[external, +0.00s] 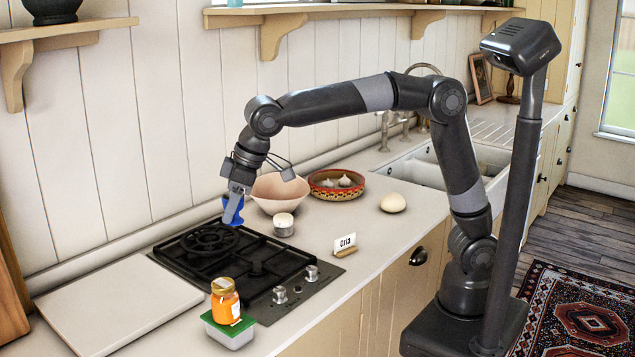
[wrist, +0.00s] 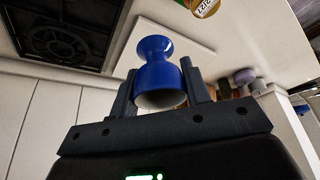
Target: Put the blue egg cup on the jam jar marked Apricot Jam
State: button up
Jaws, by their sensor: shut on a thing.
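The blue egg cup (wrist: 156,73) is held between the two fingers of my gripper (wrist: 158,92) in the wrist view. In the external view my gripper (external: 234,205) holds the blue egg cup (external: 228,217) above the back of the black hob, partly hidden by the fingers. An orange jam jar (external: 225,303) with a golden lid stands on a green-lidded tub at the front of the counter; its label is too small to read. Part of a round lid with lettering (wrist: 205,7) shows at the top edge of the wrist view.
The black gas hob (external: 258,268) lies below my gripper. A pink bowl (external: 272,191), a small whitish tin (external: 283,226), a patterned bowl with garlic (external: 324,190), a card stand (external: 345,244) and a pale egg-like object (external: 393,203) stand to the right. A white board (external: 115,301) lies left.

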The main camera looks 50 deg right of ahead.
jog(key=s+a+f, duration=0.1)
jog(key=a+f, duration=0.1)
jog(key=s+a+f, duration=0.1)
jog(key=a, duration=0.2)
jog(key=s+a+f, duration=0.2)
jog(key=a, duration=0.1)
jog(key=shift+a+f, duration=0.15)
jog(key=shift+f, duration=0.15)
jog(key=shift+w+f, duration=0.1)
jog(key=shift+f, duration=1.9)
jog(key=shift+f, duration=0.2)
jog(key=o, duration=1)
jog(key=shift+r, duration=0.1)
jog(key=shift+r, duration=0.2)
jog(key=v, duration=1.1)
jog(key=shift+r, duration=0.35)
